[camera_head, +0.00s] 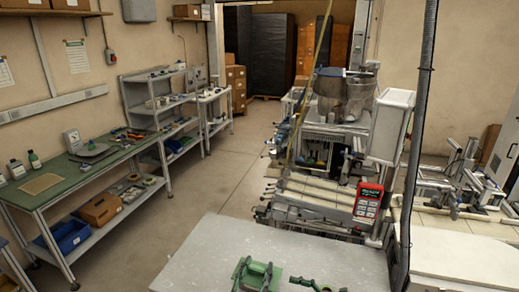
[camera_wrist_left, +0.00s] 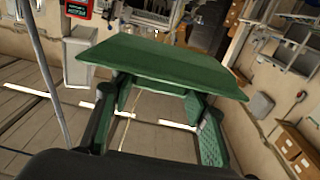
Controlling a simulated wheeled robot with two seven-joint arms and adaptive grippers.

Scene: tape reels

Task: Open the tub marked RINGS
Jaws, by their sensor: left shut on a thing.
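My left gripper (camera_head: 258,274) is at the bottom edge of the head view, above the pale worktop (camera_head: 205,262). In the left wrist view its fingers stand apart, with a wide flat green piece (camera_wrist_left: 150,65) across their tips. The gripper is shut on this piece. It looks like a lid or plate, but I cannot tell for certain, and no marking shows on it. What seems to be my right gripper (camera_head: 318,285), green and black, is cut off by the bottom edge, so its opening is unclear. I cannot make out a tub marked RINGS in either view.
The visible part of the pale worktop is bare. A machine with a red handheld device (camera_head: 368,201) stands behind it. A dark ribbed hose (camera_head: 417,130) hangs at the right. A green-topped bench (camera_head: 75,175) stands at the left, with open floor between.

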